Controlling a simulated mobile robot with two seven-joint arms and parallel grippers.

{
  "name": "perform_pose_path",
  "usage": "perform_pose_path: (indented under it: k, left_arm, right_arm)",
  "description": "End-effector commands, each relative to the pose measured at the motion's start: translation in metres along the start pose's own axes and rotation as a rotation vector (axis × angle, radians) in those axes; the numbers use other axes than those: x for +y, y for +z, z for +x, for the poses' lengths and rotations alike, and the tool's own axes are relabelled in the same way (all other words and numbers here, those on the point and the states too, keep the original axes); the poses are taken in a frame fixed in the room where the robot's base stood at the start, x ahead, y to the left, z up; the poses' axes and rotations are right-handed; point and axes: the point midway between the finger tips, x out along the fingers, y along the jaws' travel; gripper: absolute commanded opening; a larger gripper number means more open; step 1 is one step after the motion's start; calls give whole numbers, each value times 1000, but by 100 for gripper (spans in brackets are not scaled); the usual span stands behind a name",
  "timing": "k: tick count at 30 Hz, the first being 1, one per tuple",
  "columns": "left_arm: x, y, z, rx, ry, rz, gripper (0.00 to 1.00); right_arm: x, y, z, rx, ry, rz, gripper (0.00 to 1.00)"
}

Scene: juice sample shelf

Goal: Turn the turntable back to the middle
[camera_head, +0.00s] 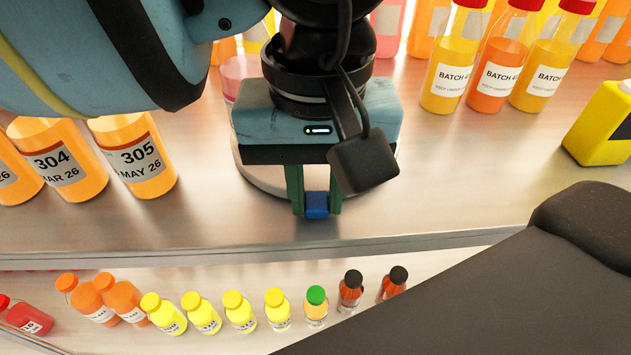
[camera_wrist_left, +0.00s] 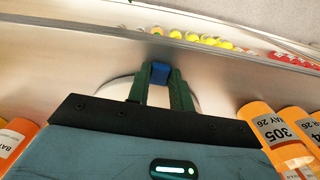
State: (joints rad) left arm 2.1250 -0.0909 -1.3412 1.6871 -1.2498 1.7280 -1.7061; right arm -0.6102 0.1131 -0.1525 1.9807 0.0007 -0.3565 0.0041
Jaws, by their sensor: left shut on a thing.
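The turntable (camera_head: 252,180) is a pale round disc on the metal shelf, mostly hidden under my left gripper in the head view. Its rim also shows in the left wrist view (camera_wrist_left: 121,89). A small blue block (camera_head: 317,205), which looks like a handle at the turntable's front edge, sits between my left fingers. My left gripper (camera_head: 317,200) points down and is shut on this blue block, also seen in the left wrist view (camera_wrist_left: 160,72). A pinkish container (camera_head: 240,75) is partly visible behind the gripper; whether it stands on the turntable is unclear. My right gripper is not in view.
Orange bottles labelled 304 (camera_head: 58,160) and 305 (camera_head: 133,157) stand left of the gripper. Red-capped batch bottles (camera_head: 497,65) stand at the back right, with a yellow container (camera_head: 603,125) at the right. Small bottles (camera_head: 240,313) line a lower level beyond the shelf edge.

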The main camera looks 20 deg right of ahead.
Motion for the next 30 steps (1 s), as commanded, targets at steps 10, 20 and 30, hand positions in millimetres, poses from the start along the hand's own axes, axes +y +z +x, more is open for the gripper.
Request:
perform_pose_path:
  k: [10,20,30]
  left_arm:
    - [1,-1,0,2,0,-53,0]
    - [1,-1,0,2,0,-58,0]
    - [0,-1,0,1,0,-58,44]
  right_arm:
    - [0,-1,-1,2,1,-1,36]
    - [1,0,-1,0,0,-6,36]
    - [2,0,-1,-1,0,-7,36]
